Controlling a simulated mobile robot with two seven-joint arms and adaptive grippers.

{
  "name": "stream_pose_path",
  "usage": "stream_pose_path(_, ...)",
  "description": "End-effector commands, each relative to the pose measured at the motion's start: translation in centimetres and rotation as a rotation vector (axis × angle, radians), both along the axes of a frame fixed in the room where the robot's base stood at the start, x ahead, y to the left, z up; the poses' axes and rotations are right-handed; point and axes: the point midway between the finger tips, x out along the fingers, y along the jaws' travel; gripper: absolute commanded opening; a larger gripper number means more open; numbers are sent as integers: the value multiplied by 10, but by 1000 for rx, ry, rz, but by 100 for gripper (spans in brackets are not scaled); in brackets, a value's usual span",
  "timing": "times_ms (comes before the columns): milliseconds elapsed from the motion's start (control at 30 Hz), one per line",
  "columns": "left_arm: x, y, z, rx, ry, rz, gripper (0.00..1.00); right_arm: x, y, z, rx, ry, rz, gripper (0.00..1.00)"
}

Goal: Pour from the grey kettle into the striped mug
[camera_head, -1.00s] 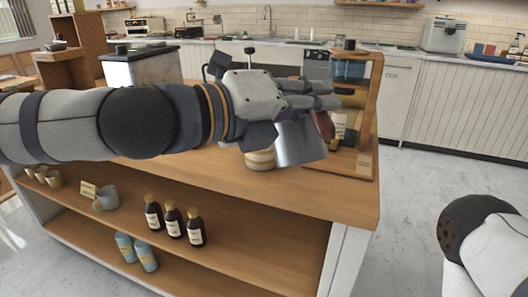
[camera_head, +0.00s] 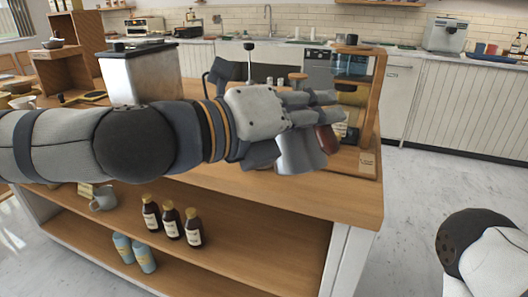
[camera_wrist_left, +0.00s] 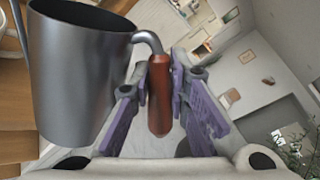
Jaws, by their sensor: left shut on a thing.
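The grey kettle (camera_head: 297,154) is a metal vessel with a red-brown handle. My left gripper (camera_head: 318,108) is shut on that handle and holds the kettle over the front of the wooden cart top. In the left wrist view the kettle (camera_wrist_left: 75,75) is large at the left, with its handle (camera_wrist_left: 159,95) between the finger pads of my left gripper (camera_wrist_left: 160,105). The kettle's spout and contents do not show clearly. The striped mug is hidden in the head view now, behind my left gripper and the kettle. My right gripper is out of view.
A wooden rack (camera_head: 368,110) with bottles stands at the cart's right end, close to the kettle. A silver box-shaped machine (camera_head: 141,76) stands behind my left arm. Dark bottles (camera_head: 171,223) and a grey mug (camera_head: 103,198) are on the lower shelf.

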Motion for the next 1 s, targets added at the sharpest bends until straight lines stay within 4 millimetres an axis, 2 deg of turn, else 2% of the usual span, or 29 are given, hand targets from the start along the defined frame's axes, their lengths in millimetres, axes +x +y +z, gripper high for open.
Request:
stream_pose_path(433,0,0,5,-1,-6,1,0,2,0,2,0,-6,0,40)
stream_pose_path(667,1,1,14,-20,24,0,0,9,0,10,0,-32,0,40)
stream_pose_path(1000,2,1,11,-22,34,0,0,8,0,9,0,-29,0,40)
